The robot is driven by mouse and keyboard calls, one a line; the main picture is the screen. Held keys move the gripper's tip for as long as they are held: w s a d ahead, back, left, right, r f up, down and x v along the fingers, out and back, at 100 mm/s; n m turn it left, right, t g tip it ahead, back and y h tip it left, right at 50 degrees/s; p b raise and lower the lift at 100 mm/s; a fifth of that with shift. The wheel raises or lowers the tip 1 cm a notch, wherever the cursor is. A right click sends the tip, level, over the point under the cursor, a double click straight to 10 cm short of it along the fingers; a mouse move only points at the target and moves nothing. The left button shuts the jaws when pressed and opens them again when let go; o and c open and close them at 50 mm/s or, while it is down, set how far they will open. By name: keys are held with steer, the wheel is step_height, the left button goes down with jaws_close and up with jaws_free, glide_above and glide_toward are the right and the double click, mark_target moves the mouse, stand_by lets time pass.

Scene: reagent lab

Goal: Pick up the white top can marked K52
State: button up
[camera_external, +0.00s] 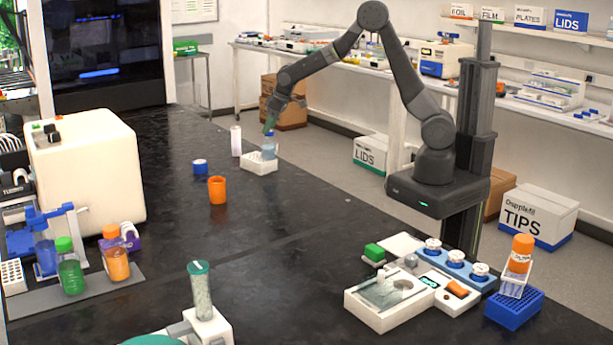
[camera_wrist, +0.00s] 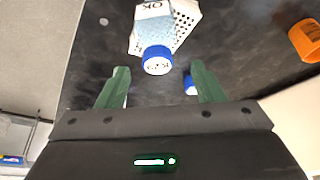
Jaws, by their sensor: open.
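A bottle with a blue cap (camera_wrist: 157,60) and pale blue body stands in a white perforated rack (camera_wrist: 187,18). The cap's white top bears dark characters that look like K52, though I cannot read them surely. In the external view the bottle (camera_external: 269,148) is in the white rack (camera_external: 259,165) on the black bench. My gripper (camera_external: 271,124) is open and empty just above the bottle. In the wrist view its green fingers (camera_wrist: 160,70) are spread to either side of the cap, apart from it.
A white cylinder (camera_external: 236,141) stands close left of the rack. A short blue-sided can (camera_external: 200,166) and an orange cup (camera_external: 217,190) stand farther left and nearer the camera. The black bench is clear in the middle.

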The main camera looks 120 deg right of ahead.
steer(key=m+b, duration=0.1)
steer(key=m, duration=0.1)
glide_toward(236, 138)
steer(key=shift+g+h, duration=0.3)
steer(key=shift+g, duration=0.1)
steer(key=x, duration=0.3)
steer(key=p+x, duration=0.1)
steer(key=x, duration=0.2)
steer(key=shift+s+d, duration=0.2)
steer(key=shift+s, duration=0.05)
steer(key=shift+d+p+x, duration=0.15)
steer(key=shift+p+x, duration=0.5)
steer(key=shift+x, duration=0.65)
steer(key=shift+d+p+x, duration=0.15)
steer(key=shift+p+x, duration=0.45)
steer(key=shift+x, duration=0.7)
steer(key=shift+r, duration=0.15)
steer(key=c, duration=1.1)
steer(key=shift+c, duration=0.2)
